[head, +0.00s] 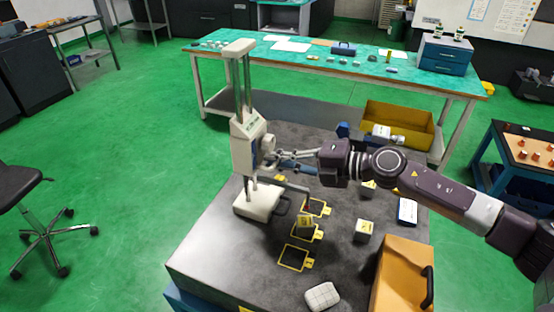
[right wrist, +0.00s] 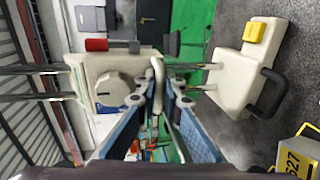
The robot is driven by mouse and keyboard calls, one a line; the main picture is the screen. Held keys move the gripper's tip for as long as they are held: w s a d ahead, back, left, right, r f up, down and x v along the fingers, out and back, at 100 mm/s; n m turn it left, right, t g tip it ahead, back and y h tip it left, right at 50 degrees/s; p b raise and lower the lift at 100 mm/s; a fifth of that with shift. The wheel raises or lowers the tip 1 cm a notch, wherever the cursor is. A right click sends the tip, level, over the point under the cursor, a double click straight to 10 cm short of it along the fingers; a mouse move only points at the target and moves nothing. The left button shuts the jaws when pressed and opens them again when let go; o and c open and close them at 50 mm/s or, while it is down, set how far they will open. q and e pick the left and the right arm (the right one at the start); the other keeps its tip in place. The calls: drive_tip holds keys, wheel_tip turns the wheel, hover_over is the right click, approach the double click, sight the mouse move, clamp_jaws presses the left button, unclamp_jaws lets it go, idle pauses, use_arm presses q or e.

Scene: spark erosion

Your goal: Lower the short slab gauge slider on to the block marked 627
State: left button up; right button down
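The gauge stand rises on the left of the grey plate in the head view, with its white slider (head: 247,143) raised on two posts above a white base (head: 258,200). The slider also shows in the right wrist view (right wrist: 105,85). My right gripper (head: 272,158) is at the slider's side. In the right wrist view its blue fingers (right wrist: 163,90) lie on both sides of the pale loop handle and appear closed on it. The block marked 627 (right wrist: 298,155) is partly cut off there. My left gripper is out of view.
Another pale block (head: 363,230) stands to the right on the plate. A white padded item (head: 322,297) lies at the front, beside an orange case (head: 402,280). A yellow bin (head: 400,120) is behind my right arm. Two other outlines look empty.

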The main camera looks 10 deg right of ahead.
drive_tip(key=shift+f, duration=0.25)
wheel_tip(320, 180, down, 5)
drive_tip(key=b, duration=0.2)
drive_tip(key=shift+f+b, duration=0.15)
drive_tip(key=shift+b, duration=0.25)
drive_tip(key=shift+s, duration=0.15)
drive_tip(key=c, duration=2.3)
unclamp_jaws()
drive_tip(key=shift+f, duration=0.15)
drive_tip(key=shift+c, duration=0.2)
